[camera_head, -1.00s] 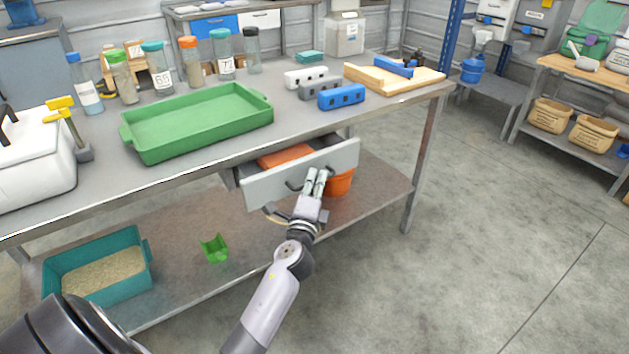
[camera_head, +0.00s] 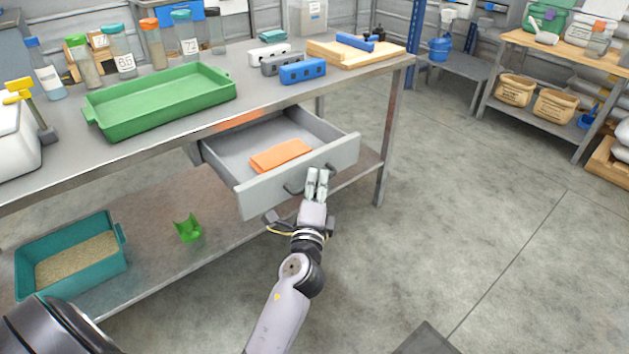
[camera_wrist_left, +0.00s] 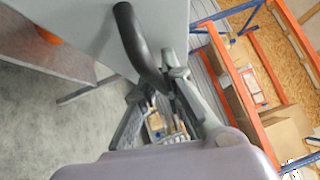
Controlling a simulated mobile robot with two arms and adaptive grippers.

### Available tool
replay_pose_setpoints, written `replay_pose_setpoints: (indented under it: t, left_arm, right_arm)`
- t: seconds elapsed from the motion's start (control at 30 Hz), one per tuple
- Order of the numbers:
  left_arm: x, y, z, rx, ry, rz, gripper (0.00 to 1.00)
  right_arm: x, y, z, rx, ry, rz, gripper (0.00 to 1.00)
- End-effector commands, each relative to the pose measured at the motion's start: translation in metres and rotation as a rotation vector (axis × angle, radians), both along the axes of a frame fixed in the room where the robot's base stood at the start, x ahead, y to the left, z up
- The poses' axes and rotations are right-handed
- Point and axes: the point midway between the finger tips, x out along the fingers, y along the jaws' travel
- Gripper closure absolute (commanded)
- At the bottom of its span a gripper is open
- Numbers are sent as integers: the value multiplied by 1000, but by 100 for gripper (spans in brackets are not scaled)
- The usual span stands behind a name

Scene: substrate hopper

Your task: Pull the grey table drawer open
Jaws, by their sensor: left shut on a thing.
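The grey table drawer (camera_head: 238,190) stands well out from under the metal table. An orange folded cloth-like item (camera_head: 281,156) lies inside it. The dark curved drawer handle (camera_head: 294,190) is on the drawer's front face; it also shows large in the left wrist view (camera_wrist_left: 138,45). My left gripper (camera_head: 317,178) is at the drawer front and shut on the handle, its fingers covering part of it. In the left wrist view the fingers (camera_wrist_left: 172,85) meet at the handle's end. My right gripper is not in view.
The metal table (camera_head: 215,128) bears a green tray (camera_head: 160,100), bottles, and blue and grey blocks. A teal bin (camera_head: 70,255) and a green scoop (camera_head: 187,228) are on the lower shelf. Floor (camera_head: 470,220) is clear to the right.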

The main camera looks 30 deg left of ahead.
Motion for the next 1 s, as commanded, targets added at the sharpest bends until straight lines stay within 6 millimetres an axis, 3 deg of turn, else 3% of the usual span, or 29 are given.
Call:
replay_pose_setpoints:
  t: [0.23, 0.27, 0.57, 1.0]
  left_arm:
    - [0, 1, -2, 2, 5, 3, 100]
    - [0, 1, -2, 2, 5, 3, 90]
    - [0, 1, -1, 1, 2, 2, 70]
    - [0, 1, 8, 2, -3, 1, 70]
  right_arm:
    - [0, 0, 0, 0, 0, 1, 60]
    - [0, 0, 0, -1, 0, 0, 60]
    - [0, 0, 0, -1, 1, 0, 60]
    - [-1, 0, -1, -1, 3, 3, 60]
